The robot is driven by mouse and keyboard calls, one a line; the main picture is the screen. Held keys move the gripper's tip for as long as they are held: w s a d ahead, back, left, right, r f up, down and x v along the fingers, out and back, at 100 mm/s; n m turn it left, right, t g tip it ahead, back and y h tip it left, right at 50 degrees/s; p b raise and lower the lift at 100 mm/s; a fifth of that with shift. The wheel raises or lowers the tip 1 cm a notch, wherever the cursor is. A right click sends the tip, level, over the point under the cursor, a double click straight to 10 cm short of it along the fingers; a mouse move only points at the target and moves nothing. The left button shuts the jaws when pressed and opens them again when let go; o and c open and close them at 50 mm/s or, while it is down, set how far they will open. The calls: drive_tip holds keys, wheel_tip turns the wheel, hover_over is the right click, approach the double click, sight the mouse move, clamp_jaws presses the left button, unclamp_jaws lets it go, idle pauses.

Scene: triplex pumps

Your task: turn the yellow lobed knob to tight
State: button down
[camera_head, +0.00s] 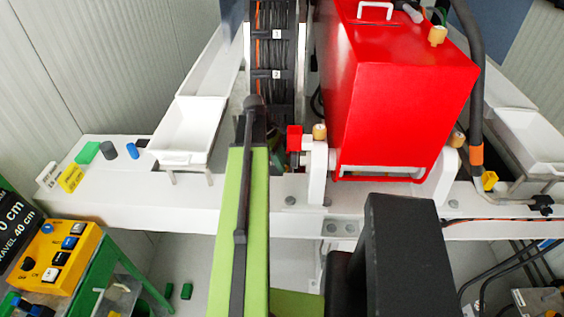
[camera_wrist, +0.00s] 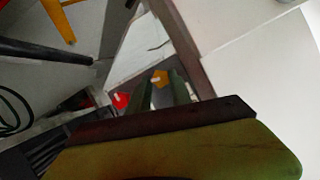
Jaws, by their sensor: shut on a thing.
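In the wrist view, a small yellow-orange knob (camera_wrist: 160,78) with a pale mark on it shows at the far end of my gripper (camera_wrist: 165,83). The two dark green fingers reach toward it, one on each side, and are shut on it. The knob's lobes are too small and dark to make out, and its pointing direction cannot be read. In the head view, I cannot make out my gripper's fingertips. A small yellow piece (camera_head: 490,181) shows on the right of the white beam there; I cannot tell if it is the same knob.
A small red part (camera_wrist: 121,100) lies left of the fingers in the wrist view. Pale panels fill that view's right side. In the head view, a red pump housing (camera_head: 395,90) stands behind the white beam (camera_head: 110,205). A yellow control box (camera_head: 58,258) is at the left.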

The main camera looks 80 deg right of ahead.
drive_tip(key=m+y, duration=0.1)
drive_tip(key=m, duration=0.1)
drive_tip(key=m+t, duration=0.1)
drive_tip(key=m, duration=0.1)
drive_tip(key=shift+d+m+y, duration=0.2)
drive_tip(key=shift+m+y, duration=0.2)
drive_tip(key=shift+s+f+m, duration=0.1)
drive_tip(key=shift+m, duration=0.2)
drive_tip(key=c, duration=1.2)
unclamp_jaws()
drive_tip(key=shift+o, duration=0.2)
